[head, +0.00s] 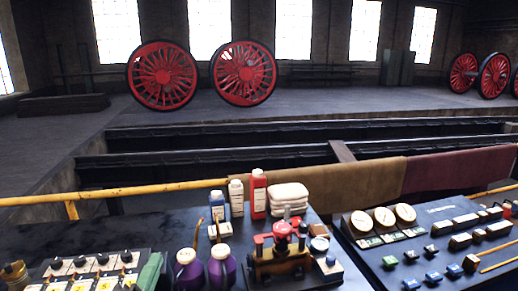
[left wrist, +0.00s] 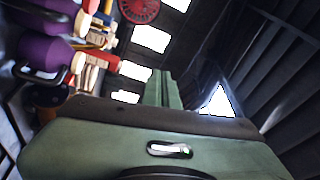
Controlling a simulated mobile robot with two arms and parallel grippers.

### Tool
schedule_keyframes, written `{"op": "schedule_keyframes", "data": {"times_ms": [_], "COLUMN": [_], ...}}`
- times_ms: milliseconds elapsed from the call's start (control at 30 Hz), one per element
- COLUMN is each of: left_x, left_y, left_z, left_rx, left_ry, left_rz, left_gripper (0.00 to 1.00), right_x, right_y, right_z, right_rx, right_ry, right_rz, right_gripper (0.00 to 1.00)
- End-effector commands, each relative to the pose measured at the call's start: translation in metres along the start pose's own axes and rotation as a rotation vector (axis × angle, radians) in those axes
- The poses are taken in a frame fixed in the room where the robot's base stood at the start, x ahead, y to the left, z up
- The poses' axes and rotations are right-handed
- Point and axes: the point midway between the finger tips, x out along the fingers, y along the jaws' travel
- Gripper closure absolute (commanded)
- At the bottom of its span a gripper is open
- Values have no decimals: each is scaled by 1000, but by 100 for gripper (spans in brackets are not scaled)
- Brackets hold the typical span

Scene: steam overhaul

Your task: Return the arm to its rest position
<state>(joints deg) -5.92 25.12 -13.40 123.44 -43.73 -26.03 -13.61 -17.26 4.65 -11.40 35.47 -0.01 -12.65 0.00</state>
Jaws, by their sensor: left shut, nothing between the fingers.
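My left gripper (left wrist: 163,78) shows in the left wrist view with its two green fingers together and nothing between them. In the head view, a green part of it (head: 152,270) shows at the bottom edge, between the row of black-knobbed blocks and the purple bottles. It looks close to the purple bottles (head: 203,268); I cannot tell the gap. A purple bottle (left wrist: 45,55) also shows at the left of the left wrist view. My right gripper is not in view.
A red-and-brass fitting (head: 281,255) stands at the middle of the bench. Behind it are a red bottle (head: 259,195), a white bottle (head: 236,198) and a stack of pale cloths (head: 289,196). A panel with gauges (head: 384,218) is at right. A yellow rail (head: 150,189) runs behind the bench.

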Motion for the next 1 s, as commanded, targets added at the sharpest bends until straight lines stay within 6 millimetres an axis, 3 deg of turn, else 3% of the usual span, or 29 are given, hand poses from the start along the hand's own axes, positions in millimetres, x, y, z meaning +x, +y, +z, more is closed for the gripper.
{"op": "schedule_keyframes", "data": {"times_ms": [33, 133, 200, 300, 400, 600, 800, 1000], "left_x": [-23, -71, -109, -158, -198, -264, -320, -312], "left_y": [27, 78, 111, 145, 167, 191, 201, 258], "left_z": [21, 50, 58, 59, 53, 35, 12, 28], "left_rx": [-161, -413, -550, -688, -782, -903, -986, -968], "left_ry": [-137, -375, -519, -677, -794, -966, -1103, -1111], "left_rz": [95, 274, 395, 541, 658, 845, 1009, 1016], "left_gripper": [100, 100, 100, 100, 100, 100, 100, 100], "right_x": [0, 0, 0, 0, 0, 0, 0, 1], "right_y": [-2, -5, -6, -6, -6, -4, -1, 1], "right_z": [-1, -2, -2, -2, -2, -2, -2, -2], "right_rx": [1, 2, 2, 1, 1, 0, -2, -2], "right_ry": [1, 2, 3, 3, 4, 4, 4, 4], "right_rz": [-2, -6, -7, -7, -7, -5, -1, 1], "right_gripper": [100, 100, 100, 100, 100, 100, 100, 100]}}
